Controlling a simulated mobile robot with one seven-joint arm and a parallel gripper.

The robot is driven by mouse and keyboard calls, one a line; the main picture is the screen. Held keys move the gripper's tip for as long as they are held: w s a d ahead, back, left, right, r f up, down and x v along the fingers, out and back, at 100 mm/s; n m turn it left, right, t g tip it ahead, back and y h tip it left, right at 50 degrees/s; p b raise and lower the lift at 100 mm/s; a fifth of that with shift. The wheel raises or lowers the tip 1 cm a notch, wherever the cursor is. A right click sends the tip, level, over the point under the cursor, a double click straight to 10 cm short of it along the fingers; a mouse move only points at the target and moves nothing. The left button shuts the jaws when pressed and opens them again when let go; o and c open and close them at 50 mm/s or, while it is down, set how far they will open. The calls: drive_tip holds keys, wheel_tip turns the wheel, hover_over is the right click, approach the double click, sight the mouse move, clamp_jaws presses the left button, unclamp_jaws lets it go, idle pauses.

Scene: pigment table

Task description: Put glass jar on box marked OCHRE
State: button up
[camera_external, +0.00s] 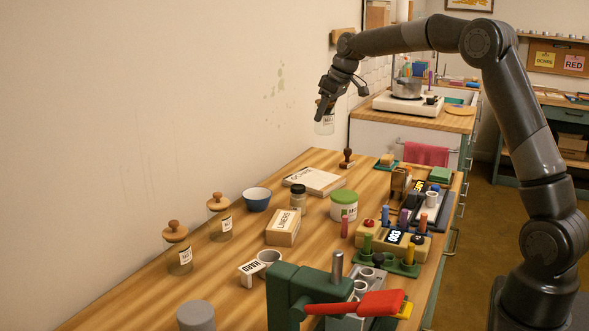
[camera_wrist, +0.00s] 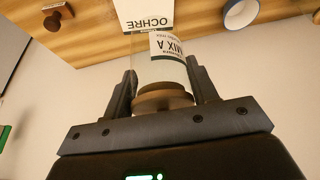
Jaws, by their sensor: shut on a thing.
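My gripper (camera_external: 329,103) is shut on a glass jar (camera_external: 325,124) with a wooden lid and a white label, held in the air above the far left part of the table. In the wrist view, my gripper (camera_wrist: 163,85) clasps the jar (camera_wrist: 148,68) by its wooden lid end, and its label reads "MIX A". The flat pale box marked OCHRE (camera_external: 320,181) lies on the table below; its label also shows in the wrist view (camera_wrist: 143,14), beyond the jar. The jar is apart from the box.
A stamp (camera_external: 347,158) stands just behind the box. A blue bowl (camera_external: 257,199), a dark-lidded jar (camera_external: 298,196) and a LINERS box (camera_external: 283,227) are near it. Two more wooden-lidded jars (camera_external: 177,248) (camera_external: 219,217) stand at left. A green-lidded tub (camera_external: 344,205) is to the right.

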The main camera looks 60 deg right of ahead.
drive_tip(key=s+d+m, duration=0.1)
drive_tip(key=s+d, duration=0.5)
drive_tip(key=d, duration=0.3)
hover_over(314, 178)
drive_tip(key=shift+h, duration=0.3)
drive_tip(key=shift+f, duration=8)
drive_tip(key=shift+f, duration=0.15)
drive_tip(key=o, duration=1.1)
